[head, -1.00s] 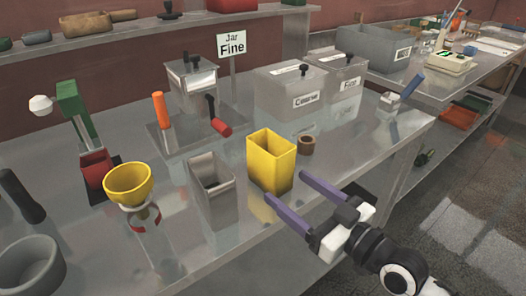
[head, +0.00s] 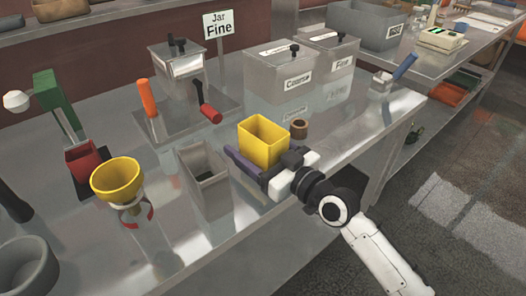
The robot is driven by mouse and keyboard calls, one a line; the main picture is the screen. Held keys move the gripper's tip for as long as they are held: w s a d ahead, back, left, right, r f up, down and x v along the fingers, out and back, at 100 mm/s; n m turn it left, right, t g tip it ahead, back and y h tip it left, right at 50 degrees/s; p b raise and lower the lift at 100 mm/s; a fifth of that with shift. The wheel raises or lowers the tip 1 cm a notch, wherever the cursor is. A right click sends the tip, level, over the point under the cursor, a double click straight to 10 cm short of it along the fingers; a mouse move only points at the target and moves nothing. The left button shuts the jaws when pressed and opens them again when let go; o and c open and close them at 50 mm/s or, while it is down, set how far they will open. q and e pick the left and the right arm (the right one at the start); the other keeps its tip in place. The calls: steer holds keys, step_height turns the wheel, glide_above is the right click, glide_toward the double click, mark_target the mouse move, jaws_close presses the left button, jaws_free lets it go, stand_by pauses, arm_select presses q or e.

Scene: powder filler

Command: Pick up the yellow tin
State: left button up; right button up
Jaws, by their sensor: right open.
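The yellow tin (head: 266,139) is an open-topped, square-sided tin standing upright on the steel table. My right gripper (head: 262,165) is at the tin, coming in from the right and front. One purple finger shows along the tin's left front side; the other finger is mostly hidden near the tin's right side. The jaws are open around the lower part of the tin. I cannot tell whether a finger touches it. My left gripper is not in view.
A grey open tin (head: 205,178) stands close left of the purple finger. A small brown ring (head: 299,129) sits just right of the yellow tin. A yellow funnel (head: 118,180) on a stand is further left. Lidded bins (head: 285,72) stand behind. The table's front edge is near.

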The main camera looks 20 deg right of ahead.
steer(key=shift+w, duration=0.1)
steer(key=shift+r, duration=0.1)
steer(key=c, duration=1.2)
